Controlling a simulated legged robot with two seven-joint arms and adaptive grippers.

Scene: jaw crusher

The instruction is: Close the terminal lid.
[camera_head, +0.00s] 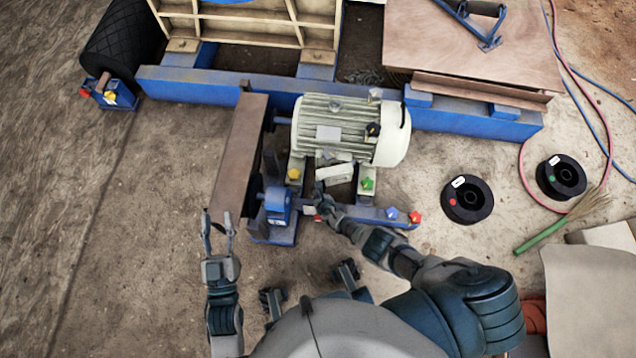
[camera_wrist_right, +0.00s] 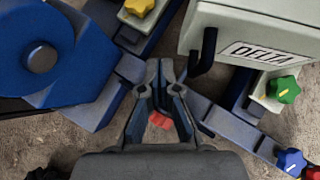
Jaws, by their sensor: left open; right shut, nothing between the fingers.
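A ribbed, pale grey-green motor (camera_head: 335,130) lies on the blue frame. A pale box (camera_head: 335,173) is on its near side. In the right wrist view a pale box with a DELTA label (camera_wrist_right: 262,52) and a black hooked handle (camera_wrist_right: 204,52) fills the upper right; I take this to be the terminal box with its lid. I cannot tell how far its lid is open. My right gripper (camera_head: 319,194) is shut and empty, just below and left of that box; its tips (camera_wrist_right: 160,68) are apart from the handle. My left gripper (camera_head: 217,222) is open and empty, left of the motor.
A brown guard plate (camera_head: 241,150) stands between my left gripper and the motor. Yellow (camera_head: 293,174), green (camera_head: 367,183), blue and red knobs sit around the motor base. Two black spools (camera_head: 467,200) (camera_head: 561,177) and a broom (camera_head: 560,225) lie at right. Ground at left is clear.

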